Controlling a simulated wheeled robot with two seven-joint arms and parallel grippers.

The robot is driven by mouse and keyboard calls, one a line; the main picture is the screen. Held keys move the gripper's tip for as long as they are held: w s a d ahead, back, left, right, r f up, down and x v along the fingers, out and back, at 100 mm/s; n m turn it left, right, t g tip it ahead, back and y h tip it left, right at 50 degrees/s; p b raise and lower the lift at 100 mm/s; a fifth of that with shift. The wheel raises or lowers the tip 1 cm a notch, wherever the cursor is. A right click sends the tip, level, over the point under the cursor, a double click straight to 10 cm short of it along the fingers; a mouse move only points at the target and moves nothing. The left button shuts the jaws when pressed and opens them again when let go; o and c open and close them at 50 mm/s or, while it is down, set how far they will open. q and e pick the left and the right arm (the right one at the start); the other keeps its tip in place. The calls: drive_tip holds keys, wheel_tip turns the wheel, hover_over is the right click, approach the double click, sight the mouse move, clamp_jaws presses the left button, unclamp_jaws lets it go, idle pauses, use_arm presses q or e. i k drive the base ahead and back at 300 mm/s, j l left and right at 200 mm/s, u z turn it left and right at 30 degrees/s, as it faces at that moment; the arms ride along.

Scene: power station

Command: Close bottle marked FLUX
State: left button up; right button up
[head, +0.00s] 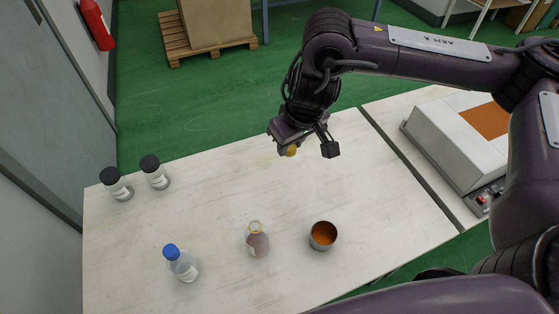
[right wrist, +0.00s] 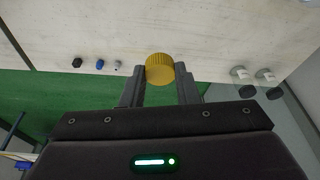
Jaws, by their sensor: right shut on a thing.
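My right gripper (head: 308,146) is shut on a yellow ribbed cap (head: 291,150), held over the far part of the white table. The cap (right wrist: 160,69) sits between both fingers in the right wrist view. An uncapped bottle (head: 258,243) with pinkish contents and a yellowish neck stands upright at the table's front middle. It is apart from the gripper, nearer to me and to the left. Its label is too small to read, so I cannot confirm FLUX. My left gripper is not in view.
A blue-capped bottle (head: 182,264) stands left of the open bottle, and a metal cup (head: 323,235) with orange-brown contents stands right. Two black-lidded jars (head: 116,184) (head: 155,172) stand at the back left. A boxy device (head: 456,135) occupies the right bench. The table middle is clear.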

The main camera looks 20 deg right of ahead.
sight(256, 238)
drive_tip(key=u, duration=1.25)
drive_tip(key=k+l, duration=0.3)
drive_tip(key=l, duration=0.2)
drive_tip(key=k+l, duration=0.3)
drive_tip(key=l, duration=0.2)
drive_tip(key=k+l, duration=0.35)
drive_tip(key=l, duration=0.15)
